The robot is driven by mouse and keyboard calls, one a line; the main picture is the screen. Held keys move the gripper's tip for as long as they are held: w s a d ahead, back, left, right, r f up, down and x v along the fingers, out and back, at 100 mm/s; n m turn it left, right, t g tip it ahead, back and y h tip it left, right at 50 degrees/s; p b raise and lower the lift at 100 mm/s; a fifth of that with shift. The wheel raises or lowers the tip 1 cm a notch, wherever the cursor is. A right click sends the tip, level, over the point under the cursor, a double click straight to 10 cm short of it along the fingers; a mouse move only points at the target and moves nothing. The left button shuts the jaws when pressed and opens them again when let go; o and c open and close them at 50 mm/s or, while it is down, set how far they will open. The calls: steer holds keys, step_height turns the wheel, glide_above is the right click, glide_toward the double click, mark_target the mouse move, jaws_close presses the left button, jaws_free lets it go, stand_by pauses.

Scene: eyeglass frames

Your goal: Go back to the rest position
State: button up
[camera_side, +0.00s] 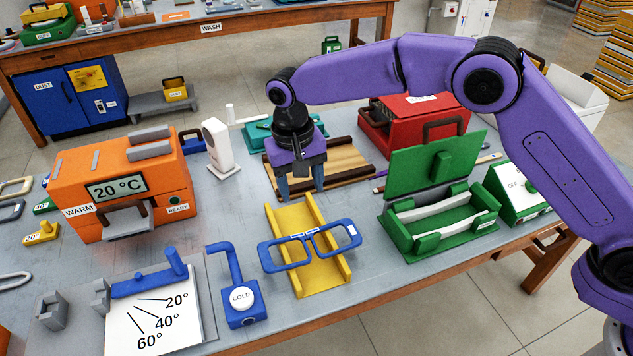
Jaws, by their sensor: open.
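My gripper (301,187) points down above the back end of a yellow holder. Its two fingers are apart, with nothing between them. A blue eyeglass frame (338,251) lies across the yellow holder (322,278), in front of my gripper and apart from it. The eyeglass frame's two rims stick out on either side of the holder. Behind my gripper is a wooden tray (345,160) with dark brown rails, partly hidden by my gripper.
An orange warmer (125,185) reading 20 °C stands at left. An open green case (440,205) and a red box (405,125) stand at right. A blue COLD device (241,300) and an angle board (155,320) are at front left. A white bottle-like stand (218,148) is left of my gripper.

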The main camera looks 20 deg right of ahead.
steer(key=s+d+r+n+y, duration=0.1)
steer(key=s+d+r+n, duration=0.35)
steer(key=s+d, duration=0.65)
steer(key=s+d+r+n, duration=0.4)
steer(key=s+d+n, duration=0.1)
steer(key=s+d, duration=0.65)
steer(key=s+d+f+n, duration=0.2)
steer(key=s+d+n, duration=0.1)
steer(key=s+d, duration=0.6)
steer(key=shift+s+d, duration=0.4)
steer(key=shift+s, duration=0.45)
steer(key=shift+r, duration=0.1)
